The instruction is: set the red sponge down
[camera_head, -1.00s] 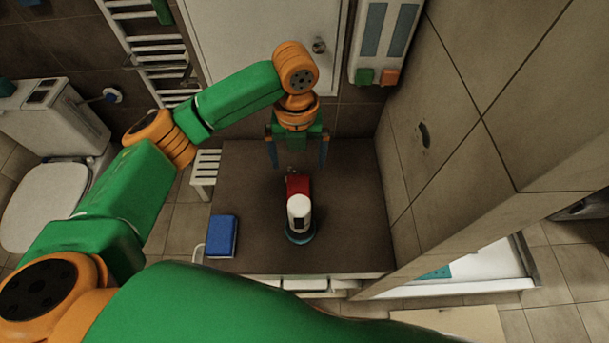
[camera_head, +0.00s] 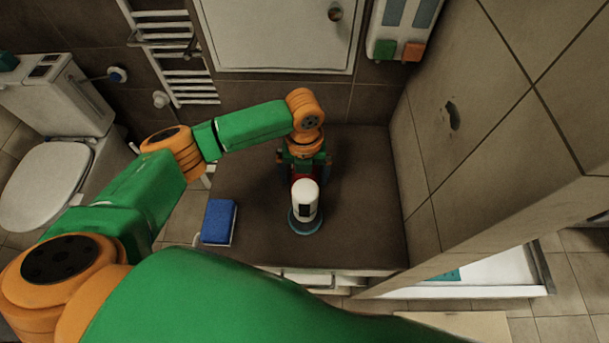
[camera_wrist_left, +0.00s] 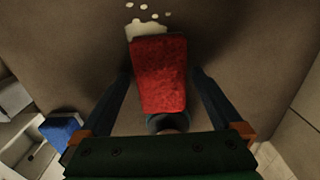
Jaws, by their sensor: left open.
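The red sponge (camera_wrist_left: 160,72) lies between the two fingers of my left gripper in the left wrist view. A gap shows on each side of it. In the head view only a small red part of the sponge (camera_head: 302,178) shows behind the white bottle, below my wrist. My left gripper (camera_head: 303,180) is open, pointing down with one finger on each side of the sponge; it also shows in the wrist view (camera_wrist_left: 161,74). Whether the sponge rests flat on the brown top (camera_head: 355,215) cannot be told. My right gripper is not in view.
A white bottle (camera_head: 305,198) on a round blue-grey base stands just in front of the sponge. A blue sponge-like block (camera_head: 219,221) lies at the front left. A pale spotted patch (camera_wrist_left: 148,30) shows beyond the sponge. A tiled wall (camera_head: 440,140) bounds the right.

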